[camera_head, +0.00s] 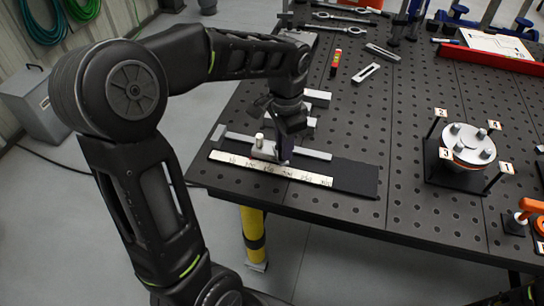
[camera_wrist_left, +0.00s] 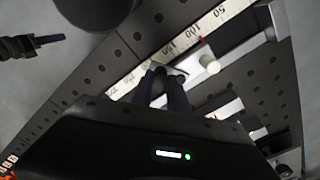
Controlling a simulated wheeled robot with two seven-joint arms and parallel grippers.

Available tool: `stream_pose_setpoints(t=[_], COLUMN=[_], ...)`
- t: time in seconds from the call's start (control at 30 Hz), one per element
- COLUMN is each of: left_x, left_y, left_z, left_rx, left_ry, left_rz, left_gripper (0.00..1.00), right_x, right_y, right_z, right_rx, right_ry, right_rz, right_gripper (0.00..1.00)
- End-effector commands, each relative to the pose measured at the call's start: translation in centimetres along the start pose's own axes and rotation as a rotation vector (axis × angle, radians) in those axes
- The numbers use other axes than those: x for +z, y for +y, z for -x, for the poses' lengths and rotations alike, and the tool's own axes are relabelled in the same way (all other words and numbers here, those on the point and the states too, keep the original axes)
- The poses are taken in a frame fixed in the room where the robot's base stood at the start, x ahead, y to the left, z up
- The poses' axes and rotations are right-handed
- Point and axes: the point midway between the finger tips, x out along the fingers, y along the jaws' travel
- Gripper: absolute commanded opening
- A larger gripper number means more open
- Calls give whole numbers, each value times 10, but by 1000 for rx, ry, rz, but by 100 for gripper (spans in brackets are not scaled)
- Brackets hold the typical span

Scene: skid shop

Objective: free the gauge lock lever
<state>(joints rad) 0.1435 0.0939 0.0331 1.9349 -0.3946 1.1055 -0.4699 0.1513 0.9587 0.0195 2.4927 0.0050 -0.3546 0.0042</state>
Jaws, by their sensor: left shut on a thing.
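The gauge lies near the table's front left edge: a pale scale strip (camera_head: 270,168) with printed numbers, a grey bar (camera_head: 310,153) behind it and a small slider block with a pale knob (camera_head: 259,140). My left gripper (camera_head: 283,158) points down at the slider, just right of the knob, and is shut on a small part there, which the fingers mostly hide. In the left wrist view the fingers (camera_wrist_left: 165,90) meet beside the scale strip (camera_wrist_left: 180,45), with the pale knob (camera_wrist_left: 209,63) to their right and a small dark lever-like piece at their tips.
A round flanged fixture (camera_head: 467,146) with numbered tags stands on the right of the perforated table (camera_head: 400,120). Wrenches (camera_head: 340,18), a red-and-yellow marker (camera_head: 336,62) and slotted metal pieces (camera_head: 366,73) lie toward the back. A red rail (camera_head: 490,54) is at the back right.

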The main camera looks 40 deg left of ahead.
Motion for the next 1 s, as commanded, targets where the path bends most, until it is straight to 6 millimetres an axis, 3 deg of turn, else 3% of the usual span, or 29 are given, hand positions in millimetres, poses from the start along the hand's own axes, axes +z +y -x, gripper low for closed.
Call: stream_pose_setpoints(t=[1.0], left_x=[-16], left_y=[-5], left_z=[1], left_rx=[-3], left_ry=[3], left_rz=[0], left_gripper=[5], right_x=[0], right_y=[-2], right_z=[5], right_rx=[0], right_ry=[0], right_rz=[0], right_gripper=[36])
